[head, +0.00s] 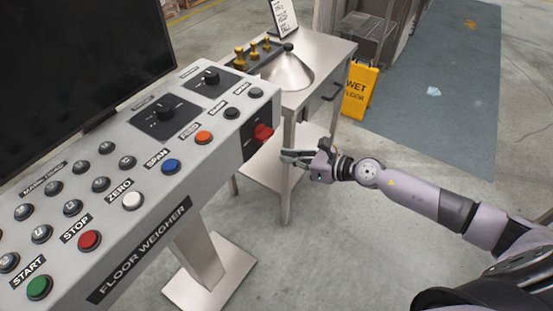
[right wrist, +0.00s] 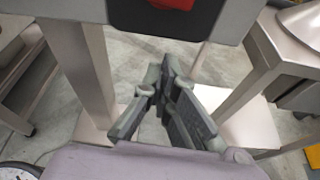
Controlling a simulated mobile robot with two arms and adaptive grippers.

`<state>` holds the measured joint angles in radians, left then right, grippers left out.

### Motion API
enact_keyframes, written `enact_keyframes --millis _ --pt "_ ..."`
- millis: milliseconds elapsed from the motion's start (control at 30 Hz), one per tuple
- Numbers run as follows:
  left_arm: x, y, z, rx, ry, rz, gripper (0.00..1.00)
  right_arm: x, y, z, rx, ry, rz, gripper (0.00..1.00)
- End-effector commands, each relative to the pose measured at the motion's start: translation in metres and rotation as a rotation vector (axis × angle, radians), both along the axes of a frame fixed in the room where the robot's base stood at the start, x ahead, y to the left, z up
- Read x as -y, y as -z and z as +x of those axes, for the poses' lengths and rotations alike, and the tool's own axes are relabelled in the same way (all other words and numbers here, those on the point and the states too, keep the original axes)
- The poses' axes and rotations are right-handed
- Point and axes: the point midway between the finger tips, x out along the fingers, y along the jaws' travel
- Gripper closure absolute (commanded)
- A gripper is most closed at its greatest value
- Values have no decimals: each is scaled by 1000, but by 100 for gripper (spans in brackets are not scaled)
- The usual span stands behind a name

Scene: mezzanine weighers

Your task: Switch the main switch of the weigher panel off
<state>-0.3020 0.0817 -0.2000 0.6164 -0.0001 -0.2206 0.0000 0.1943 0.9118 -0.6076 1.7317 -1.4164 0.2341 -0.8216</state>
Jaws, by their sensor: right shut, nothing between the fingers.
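The floor weigher panel (head: 150,215) is a grey sloped console in the left half of the head view. Its main switch (head: 263,132) is a red handle on a black plate on the front face, near the right end. In the right wrist view only the lower part of the red switch (right wrist: 172,3) shows at the top edge. My right gripper (head: 284,157) is shut and empty, just in front of and slightly below the switch, apart from it. Its fingers (right wrist: 164,75) point toward the space under the panel in the wrist view. My left gripper is out of view.
A metal table (head: 325,55) with brass weights and a cone-shaped metal thing is close behind the gripper. A yellow wet-floor sign (head: 360,90) stands farther right.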

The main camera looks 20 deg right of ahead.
Motion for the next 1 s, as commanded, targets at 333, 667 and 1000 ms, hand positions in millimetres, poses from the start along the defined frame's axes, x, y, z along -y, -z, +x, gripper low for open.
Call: enact_keyframes --millis 333,667,1000 --pt "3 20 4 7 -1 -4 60 32 -14 -38 -3 -1 -1 100" --pt "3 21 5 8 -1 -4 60 34 -18 -41 -2 -2 1 100" --pt "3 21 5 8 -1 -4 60 35 -16 -41 -7 6 8 100"
